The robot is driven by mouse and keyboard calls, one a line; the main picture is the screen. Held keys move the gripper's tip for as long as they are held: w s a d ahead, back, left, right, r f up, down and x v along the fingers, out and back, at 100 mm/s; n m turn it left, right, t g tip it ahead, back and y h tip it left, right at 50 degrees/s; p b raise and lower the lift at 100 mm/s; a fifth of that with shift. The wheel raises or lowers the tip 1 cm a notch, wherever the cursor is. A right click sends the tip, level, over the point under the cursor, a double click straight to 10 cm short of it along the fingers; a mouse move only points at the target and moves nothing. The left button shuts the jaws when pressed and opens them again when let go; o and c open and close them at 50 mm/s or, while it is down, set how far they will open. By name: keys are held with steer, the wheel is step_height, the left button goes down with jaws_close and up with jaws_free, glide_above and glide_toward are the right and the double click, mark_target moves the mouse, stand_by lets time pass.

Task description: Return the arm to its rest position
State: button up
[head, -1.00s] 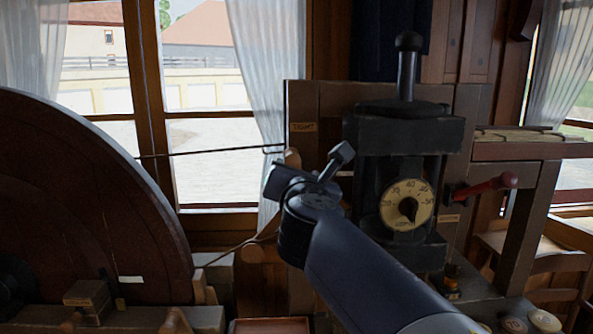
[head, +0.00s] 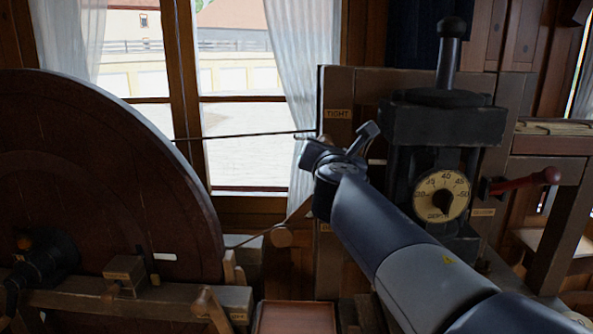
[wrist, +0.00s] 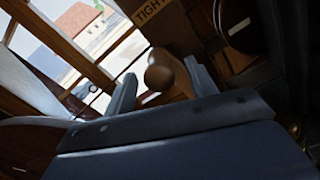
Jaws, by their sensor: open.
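My gripper (head: 342,147) is in the middle of the head view, at the end of my dark blue and grey arm, in front of the wooden post of the machine. In the wrist view its two fingers (wrist: 160,88) stand apart. A round wooden knob (wrist: 160,77) shows between or beyond them; I cannot tell its distance from the fingers. My gripper hides part of the post and knob area in the head view. No object is seen held.
A large dark wooden wheel (head: 110,180) fills the left. A black press with a dial (head: 441,196) and a red-handled lever (head: 530,181) stand right of my gripper. A label reading TIGHT (head: 338,114) is on the post. A reddish tray (head: 296,318) lies below.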

steer(key=shift+w, duration=1.95)
steer(key=shift+s, duration=0.2)
steer(key=shift+s, duration=0.25)
steer(key=s+b, duration=0.1)
steer(key=s, duration=0.9)
steer(key=shift+n, duration=0.3)
steer(key=w, duration=0.3)
steer(key=w+p, duration=0.1)
steer(key=w, duration=0.7)
steer(key=shift+a+p, duration=0.35)
steer(key=shift+s+a+f+n, duration=0.15)
steer(key=shift+a+n, duration=0.15)
steer(key=shift+a, duration=0.15)
steer(key=shift+d, duration=0.1)
